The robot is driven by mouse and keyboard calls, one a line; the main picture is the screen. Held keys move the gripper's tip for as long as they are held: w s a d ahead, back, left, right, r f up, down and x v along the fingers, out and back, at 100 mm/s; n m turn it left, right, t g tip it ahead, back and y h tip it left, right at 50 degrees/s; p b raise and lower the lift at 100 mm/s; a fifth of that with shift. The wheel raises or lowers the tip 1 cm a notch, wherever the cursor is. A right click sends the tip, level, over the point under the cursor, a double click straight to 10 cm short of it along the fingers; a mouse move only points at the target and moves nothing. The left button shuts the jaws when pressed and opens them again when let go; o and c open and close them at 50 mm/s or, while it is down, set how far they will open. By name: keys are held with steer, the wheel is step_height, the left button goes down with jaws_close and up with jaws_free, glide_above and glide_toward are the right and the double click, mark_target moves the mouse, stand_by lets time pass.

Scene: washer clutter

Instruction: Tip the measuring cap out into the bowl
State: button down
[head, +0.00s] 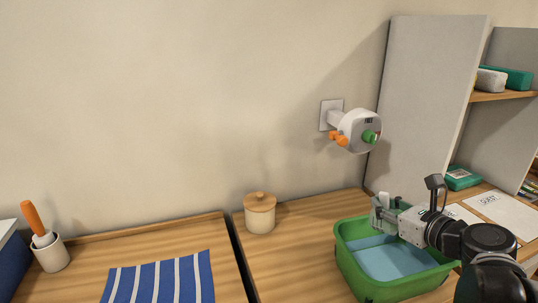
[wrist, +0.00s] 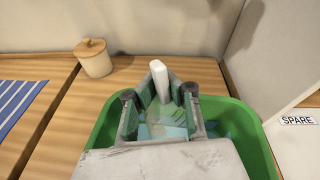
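A green rectangular tub (head: 352,264) with a pale blue inside stands on the wooden counter at the lower right; it is the only bowl-like thing I see. Its green rim also shows in the wrist view (wrist: 256,140). My gripper (head: 384,212) is over the tub's back part. In the wrist view my gripper (wrist: 164,98) has its fingers close around an upright white piece (wrist: 160,80) and appears shut on it. This piece may be the measuring cap; its shape is partly hidden by the fingers, and whether it holds anything cannot be seen.
A cream lidded jar (head: 260,214) stands left of the tub. A white wall fitting (head: 358,130) with orange and green knobs is above. A grey shelf unit (head: 425,110) and papers (head: 495,207) are at right. A striped cloth (head: 160,280) lies at left.

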mark_target(373, 210)
steer(key=shift+w+a+f+n+g+h+p, duration=0.2)
steer(key=shift+w+a+f+g+h+p, duration=0.15)
steer(key=shift+g+p, duration=0.3)
steer(key=shift+w+a+f+n+g+h+p, duration=0.2)
steer(key=shift+f+g+h+p, duration=0.15)
steer(key=shift+g+p, duration=0.3)
steer(key=shift+w+a+f+n+g+h+p, duration=0.15)
steer(key=shift+w+f+n+g+h+p, duration=0.1)
steer(key=shift+f+g+h+p, duration=0.25)
steer(key=shift+w+a+f+n+g+h+p, duration=0.1)
steer(key=shift+w+f+n+g+h+p, duration=0.15)
steer(key=shift+f+g, duration=0.45)
steer(key=w+a+r+n+g+h+p, duration=0.1)
steer(key=w+a+r+g+h+p, duration=0.3)
steer(key=r, duration=0.4)
steer(key=g+h+p, duration=0.1)
steer(key=g+p, duration=0.1)
steer(key=shift+w+n+g, duration=0.25)
steer(key=shift+n+g, duration=0.05)
steer(key=shift+g, duration=0.1)
steer(key=shift+r, duration=0.1)
